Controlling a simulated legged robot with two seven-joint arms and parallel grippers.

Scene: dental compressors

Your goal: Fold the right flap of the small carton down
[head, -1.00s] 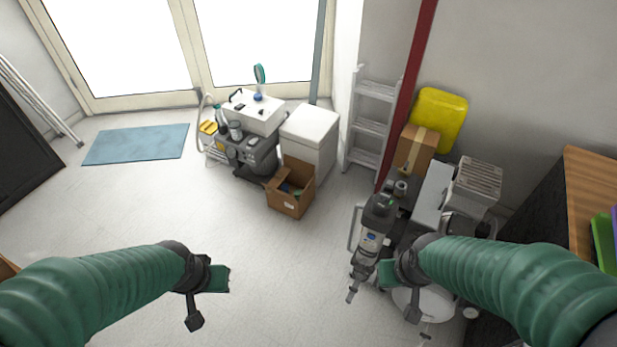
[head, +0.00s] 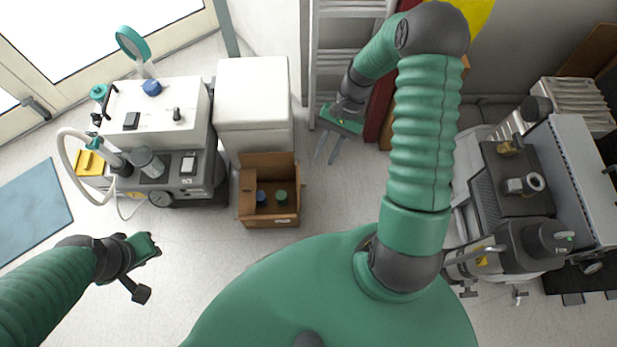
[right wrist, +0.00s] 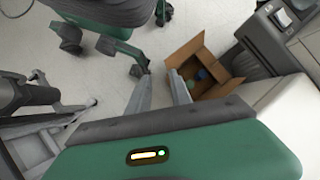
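The small carton (head: 270,213) is an open brown box on the floor, with a blue and a green item inside. Its back flap (head: 268,165) stands up, and another flap (head: 247,181) shows at its left. The state of the right flap is not clear. My right gripper (head: 327,156) is up and to the right of the carton, apart from it, pointing down, its fingers parted and empty. In the right wrist view the carton (right wrist: 183,55) is beyond the fingertips (right wrist: 160,80), to the right. My left gripper (head: 148,268) is at lower left, away from the carton; its fingers are unclear.
A white cabinet (head: 252,100) stands behind the carton, and a grey compressor unit (head: 180,180) is at its left. A grey ladder (head: 335,60) leans near my right gripper. More machines (head: 520,190) stand at the right. The floor in front of the carton is clear.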

